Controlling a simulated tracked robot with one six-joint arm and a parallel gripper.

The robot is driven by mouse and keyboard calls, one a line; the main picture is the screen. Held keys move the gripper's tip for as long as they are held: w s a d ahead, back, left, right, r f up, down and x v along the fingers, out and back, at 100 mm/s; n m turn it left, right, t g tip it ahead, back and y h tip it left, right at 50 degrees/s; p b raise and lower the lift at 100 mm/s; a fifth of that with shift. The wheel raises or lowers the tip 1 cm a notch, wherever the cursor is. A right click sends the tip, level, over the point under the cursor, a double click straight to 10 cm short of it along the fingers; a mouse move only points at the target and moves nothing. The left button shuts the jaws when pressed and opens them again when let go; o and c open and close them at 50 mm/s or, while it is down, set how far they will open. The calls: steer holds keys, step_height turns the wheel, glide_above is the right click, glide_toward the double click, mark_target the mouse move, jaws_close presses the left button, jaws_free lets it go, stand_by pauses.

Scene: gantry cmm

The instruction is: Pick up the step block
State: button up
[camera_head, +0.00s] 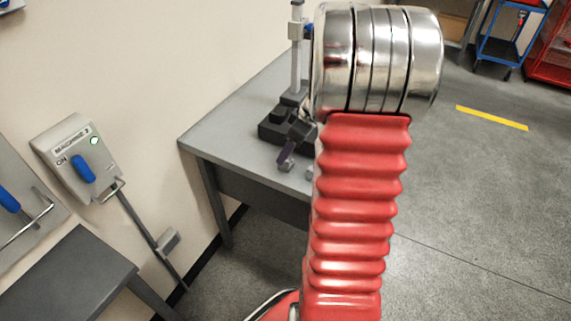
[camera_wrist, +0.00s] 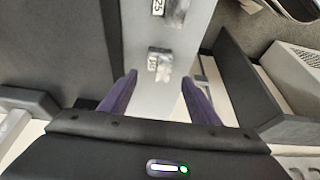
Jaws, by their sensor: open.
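A small grey block (camera_wrist: 160,63) with a white label stands on a light grey strip of table top in the wrist view. It may be the step block; its label is too blurred to read. A second metal block (camera_wrist: 176,14) with a label reading "25" lies beyond it. My gripper (camera_wrist: 159,80) is open, its two purple fingers apart on either side of the nearer block's line and not touching it.
The grey table (camera_head: 215,130) stands against the wall, with a dark stand and upright post (camera_head: 296,55) on it close behind my gripper. A wall switch box (camera_head: 80,155) and a second dark table (camera_head: 70,275) are at left.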

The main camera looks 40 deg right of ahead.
steer(key=shift+f, duration=0.1)
steer(key=shift+d+x, duration=0.15)
steer(key=shift+x, duration=1.15)
steer(key=shift+d+x, duration=0.1)
steer(key=shift+x, duration=1.25)
steer(key=shift+s, duration=0.1)
steer(key=shift+c, duration=0.5)
steer(key=c, duration=1.2)
steer(key=shift+o, duration=0.2)
step_height(320, 180, up, 10)
